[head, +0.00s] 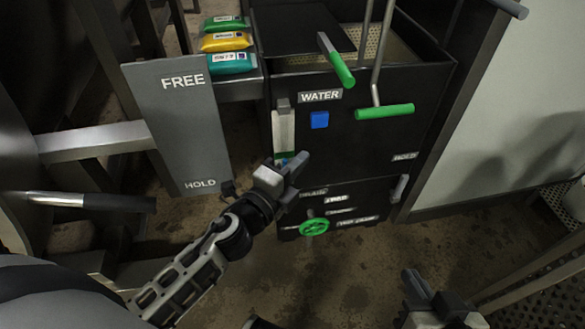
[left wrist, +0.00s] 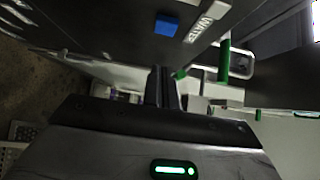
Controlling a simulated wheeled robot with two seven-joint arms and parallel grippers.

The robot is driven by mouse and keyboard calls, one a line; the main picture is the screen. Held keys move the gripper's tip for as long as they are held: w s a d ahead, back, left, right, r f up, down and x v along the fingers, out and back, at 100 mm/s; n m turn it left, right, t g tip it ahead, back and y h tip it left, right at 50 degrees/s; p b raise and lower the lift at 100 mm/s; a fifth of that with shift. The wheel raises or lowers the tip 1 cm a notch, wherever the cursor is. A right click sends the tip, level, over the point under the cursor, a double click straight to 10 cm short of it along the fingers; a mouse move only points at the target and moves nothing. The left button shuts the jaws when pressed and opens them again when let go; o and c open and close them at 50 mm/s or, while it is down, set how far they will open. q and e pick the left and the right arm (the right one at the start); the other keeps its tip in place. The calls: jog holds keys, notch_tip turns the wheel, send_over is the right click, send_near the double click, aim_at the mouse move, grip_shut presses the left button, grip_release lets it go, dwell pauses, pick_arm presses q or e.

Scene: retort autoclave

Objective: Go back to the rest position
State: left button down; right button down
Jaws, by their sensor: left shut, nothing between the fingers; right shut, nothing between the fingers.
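My left gripper (head: 293,165) is shut and empty. In the head view it is in front of the lower part of the dark retort cabinet (head: 370,150), just below the white gauge strip. In the left wrist view its closed fingers (left wrist: 162,88) point toward the cabinet side, with the blue square (left wrist: 166,26) above them. My right gripper (head: 418,285) is shut and empty at the lower right, over the floor and apart from the cabinet.
A grey FREE/HOLD panel (head: 180,130) stands left of the cabinet. Several pouches (head: 228,42) lie on a shelf behind it. Green-ended levers (head: 385,111) stick out from the cabinet, with a green handwheel (head: 314,227) low down. Open floor (head: 340,285) lies between my arms.

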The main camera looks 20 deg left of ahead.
pick_arm(q)
jog(key=shift+v, duration=0.9)
pick_arm(e)
jog(key=shift+w+r, duration=0.1)
jog(key=shift+r, duration=0.25)
pick_arm(q)
jog(key=shift+d, duration=0.1)
pick_arm(e)
jog(key=shift+a+r, duration=0.1)
